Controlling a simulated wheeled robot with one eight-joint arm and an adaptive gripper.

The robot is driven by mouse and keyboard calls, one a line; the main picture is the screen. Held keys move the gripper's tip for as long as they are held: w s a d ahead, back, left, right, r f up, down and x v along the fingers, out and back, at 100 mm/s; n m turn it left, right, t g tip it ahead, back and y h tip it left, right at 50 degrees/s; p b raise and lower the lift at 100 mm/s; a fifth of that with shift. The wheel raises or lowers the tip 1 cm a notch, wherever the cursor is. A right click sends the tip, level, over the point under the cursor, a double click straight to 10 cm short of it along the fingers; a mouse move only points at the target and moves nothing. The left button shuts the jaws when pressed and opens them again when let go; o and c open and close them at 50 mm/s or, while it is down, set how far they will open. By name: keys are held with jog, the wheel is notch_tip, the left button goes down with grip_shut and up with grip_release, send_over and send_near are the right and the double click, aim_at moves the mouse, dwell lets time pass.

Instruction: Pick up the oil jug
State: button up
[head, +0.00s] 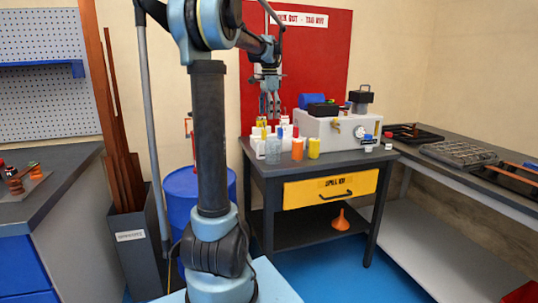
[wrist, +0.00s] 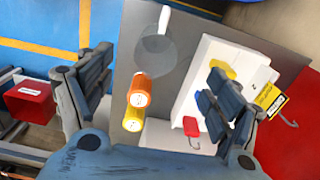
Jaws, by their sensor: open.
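A clear, greyish translucent container (head: 273,150) stands upright near the front left of the dark table; it looks most like the oil jug, though no label is readable. In the wrist view the translucent container (wrist: 158,50) is seen from above, with a white top. An orange bottle (head: 298,148) and a yellow bottle (head: 314,148) stand to its right; the orange bottle (wrist: 139,90) and yellow bottle (wrist: 133,118) also show in the wrist view. My gripper (head: 269,105) points down above the table, apart from the containers. Its fingers (wrist: 160,66) are spread and empty.
A white tray (wrist: 207,52) with tags and a red padlock (wrist: 191,127) lies beside the bottles. A grey machine (head: 325,128) fills the table's right side. A blue drum (head: 180,190) stands left of the table. A red board (head: 330,65) is behind.

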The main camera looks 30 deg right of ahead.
jog(key=d, duration=0.1)
send_over(270, 150)
jog(key=w+d, duration=0.2)
jog(key=w, duration=0.1)
notch_tip(270, 150, down, 11)
jog(key=shift+d+f, duration=0.1)
jog(key=shift+f, duration=0.05)
jog(key=shift+s+a+f, duration=0.1)
jog(key=shift+f, duration=1.4)
jog(key=shift+s+a+f, duration=0.1)
jog(key=shift+f, duration=1.4)
jog(key=shift+c, duration=0.4)
jog(key=c, duration=1.1)
